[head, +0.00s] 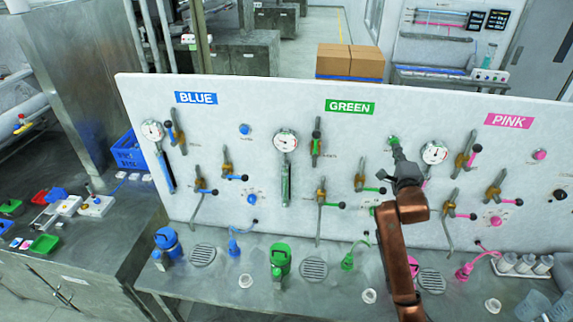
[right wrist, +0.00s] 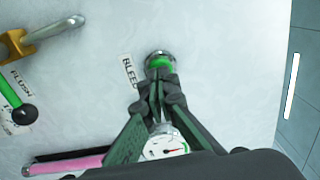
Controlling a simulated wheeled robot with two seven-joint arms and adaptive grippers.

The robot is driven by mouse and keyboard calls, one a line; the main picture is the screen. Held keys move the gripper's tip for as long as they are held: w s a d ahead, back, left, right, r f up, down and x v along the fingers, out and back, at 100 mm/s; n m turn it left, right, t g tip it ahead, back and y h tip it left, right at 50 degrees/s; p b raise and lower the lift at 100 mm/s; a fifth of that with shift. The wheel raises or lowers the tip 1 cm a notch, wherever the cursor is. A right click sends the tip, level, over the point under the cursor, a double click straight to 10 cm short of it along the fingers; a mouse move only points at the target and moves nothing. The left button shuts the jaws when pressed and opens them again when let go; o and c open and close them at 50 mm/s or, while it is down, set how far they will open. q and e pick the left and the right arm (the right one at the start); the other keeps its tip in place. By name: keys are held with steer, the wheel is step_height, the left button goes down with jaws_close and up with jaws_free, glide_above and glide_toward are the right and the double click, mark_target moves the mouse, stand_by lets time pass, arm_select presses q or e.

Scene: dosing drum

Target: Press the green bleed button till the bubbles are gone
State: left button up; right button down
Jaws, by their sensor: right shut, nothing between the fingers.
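The green bleed button (head: 392,139) is on the white panel, to the right of the GREEN sign. In the right wrist view the green button (right wrist: 159,58) sits in a metal ring beside a BLEED label. My right gripper (head: 398,152) is shut and empty, its fingertips pointing at the button. In the right wrist view the closed fingertips (right wrist: 160,76) overlap the button's lower edge; I cannot tell whether they touch or press it. The green section's sight tube (head: 285,186) hangs below its gauge; bubbles are too small to make out. My left gripper is not in view.
The panel carries blue, green and pink sections with valves and levers. A gauge (head: 434,153) stands close right of my right gripper. A green-handled valve (head: 361,178) is to its left. Green (head: 280,259) and blue (head: 167,240) containers stand on the bench below.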

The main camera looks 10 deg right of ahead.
steer(key=shift+w, duration=0.2)
steer(key=shift+w+d, duration=0.15)
steer(key=shift+w, duration=0.55)
steer(key=shift+s, duration=0.2)
steer(key=shift+s+a+p, duration=0.2)
steer(key=shift+s+p, duration=0.3)
steer(key=shift+s, duration=0.2)
steer(key=p+v, duration=0.3)
steer(key=v, duration=0.5)
